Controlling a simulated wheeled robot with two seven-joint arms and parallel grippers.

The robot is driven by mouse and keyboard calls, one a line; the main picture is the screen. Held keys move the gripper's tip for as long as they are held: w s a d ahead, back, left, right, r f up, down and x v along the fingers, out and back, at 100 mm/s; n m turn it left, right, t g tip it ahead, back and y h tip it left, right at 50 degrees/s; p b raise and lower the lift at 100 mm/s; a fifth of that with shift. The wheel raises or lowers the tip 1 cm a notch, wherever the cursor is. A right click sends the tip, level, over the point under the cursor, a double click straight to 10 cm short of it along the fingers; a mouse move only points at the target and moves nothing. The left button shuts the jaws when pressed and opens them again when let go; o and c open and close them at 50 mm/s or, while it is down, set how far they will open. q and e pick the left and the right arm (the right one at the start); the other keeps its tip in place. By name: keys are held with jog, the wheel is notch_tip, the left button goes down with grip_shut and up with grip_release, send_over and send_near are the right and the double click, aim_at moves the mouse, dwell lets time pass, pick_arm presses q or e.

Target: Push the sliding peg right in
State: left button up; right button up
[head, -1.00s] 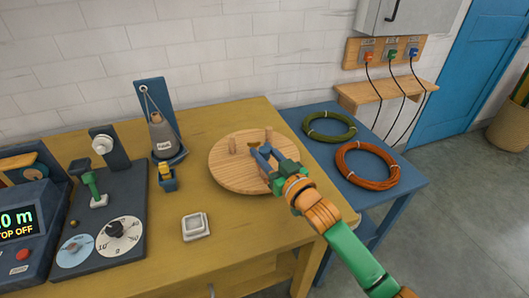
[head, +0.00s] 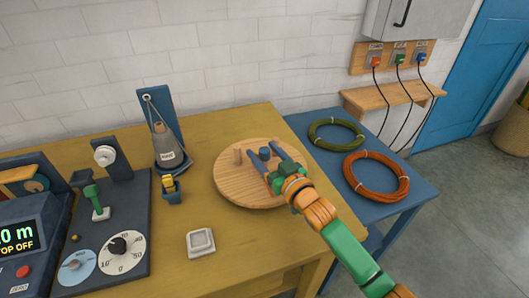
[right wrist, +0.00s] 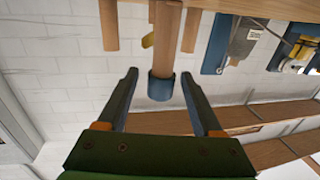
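A round wooden disc (head: 235,192) lies on the yellow table and carries upright pegs. A peg with a blue cap, probably the sliding peg (head: 265,154), stands on it; in the right wrist view the blue cap (right wrist: 161,90) ends a thick wooden post. My right gripper (head: 264,162) is open over the disc. Its fingers are spread, one on each side of the blue cap, with gaps on both sides in the right wrist view (right wrist: 160,74). A plain wooden peg (head: 237,157) stands left of it. My left gripper is not in view.
Left of the disc stand a blue stand with a grey cone (head: 164,143), a dark panel with dials (head: 125,247) and a pale square dish (head: 201,242). A blue side table at right holds a green coil (head: 335,134) and an orange coil (head: 376,176).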

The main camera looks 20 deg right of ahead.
aim_at(268, 157)
jog(key=v, duration=0.7)
jog(key=shift+s, duration=0.1)
dwell(0.5)
